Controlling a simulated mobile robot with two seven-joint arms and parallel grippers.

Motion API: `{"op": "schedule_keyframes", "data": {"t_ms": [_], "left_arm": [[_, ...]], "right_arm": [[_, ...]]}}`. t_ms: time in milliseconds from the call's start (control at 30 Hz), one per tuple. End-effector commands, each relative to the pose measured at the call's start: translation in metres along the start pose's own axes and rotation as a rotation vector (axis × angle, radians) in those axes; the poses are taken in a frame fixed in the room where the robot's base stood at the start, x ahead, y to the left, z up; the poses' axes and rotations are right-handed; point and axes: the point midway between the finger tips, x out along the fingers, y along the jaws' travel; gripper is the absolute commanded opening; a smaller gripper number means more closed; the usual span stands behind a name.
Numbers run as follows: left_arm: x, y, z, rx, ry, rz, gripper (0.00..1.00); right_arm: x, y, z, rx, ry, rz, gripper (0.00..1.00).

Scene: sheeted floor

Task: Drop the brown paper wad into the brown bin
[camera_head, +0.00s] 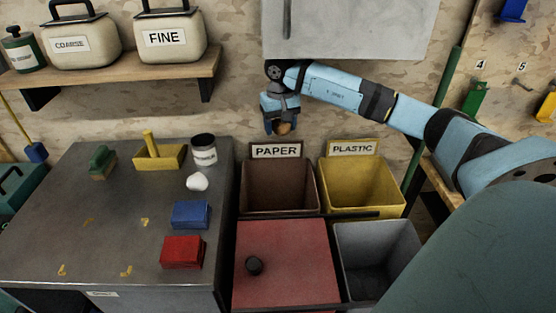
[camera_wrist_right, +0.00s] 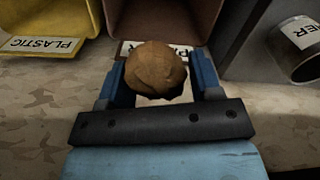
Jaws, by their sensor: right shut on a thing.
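The brown paper wad (camera_wrist_right: 156,70) is between the blue fingers of my right gripper (camera_wrist_right: 160,82) in the right wrist view. In the head view it shows as a small brown patch (camera_head: 284,128) under my right gripper (camera_head: 281,122), which is shut on it. The brown bin (camera_head: 279,198) carries a PAPER sign (camera_head: 276,151) and stands open. My right gripper hangs above and behind that sign, near the wall. In the wrist view the wad partly hides the sign, and the bin (camera_wrist_right: 165,18) is beyond it. My left gripper is not in view.
A yellow PLASTIC bin (camera_head: 361,187) stands right of the brown bin. In front are a red lid (camera_head: 285,262) with a black knob and an open grey bin (camera_head: 376,258). The metal table (camera_head: 105,225) at left holds blue and red blocks, a white wad and a can (camera_head: 204,151).

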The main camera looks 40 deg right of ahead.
Motion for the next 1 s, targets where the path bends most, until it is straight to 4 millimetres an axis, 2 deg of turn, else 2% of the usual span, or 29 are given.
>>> {"op": "schedule_keyframes", "data": {"t_ms": [167, 600, 933, 967, 1000], "left_arm": [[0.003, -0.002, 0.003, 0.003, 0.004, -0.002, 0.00], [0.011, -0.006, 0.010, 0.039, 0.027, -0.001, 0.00], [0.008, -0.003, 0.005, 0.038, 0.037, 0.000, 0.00], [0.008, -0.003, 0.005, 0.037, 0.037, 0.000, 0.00], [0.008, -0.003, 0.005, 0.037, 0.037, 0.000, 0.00]], "right_arm": [[0.009, 0.001, 0.000, 0.001, -0.001, 0.001, 0.36], [0.056, 0.001, 0.000, 0.002, 0.000, 0.002, 0.36], [0.059, 0.001, 0.000, 0.001, 0.000, 0.001, 0.36], [0.059, 0.001, 0.000, 0.001, 0.000, 0.001, 0.63], [0.059, 0.001, 0.000, 0.001, 0.000, 0.001, 0.73]]}}
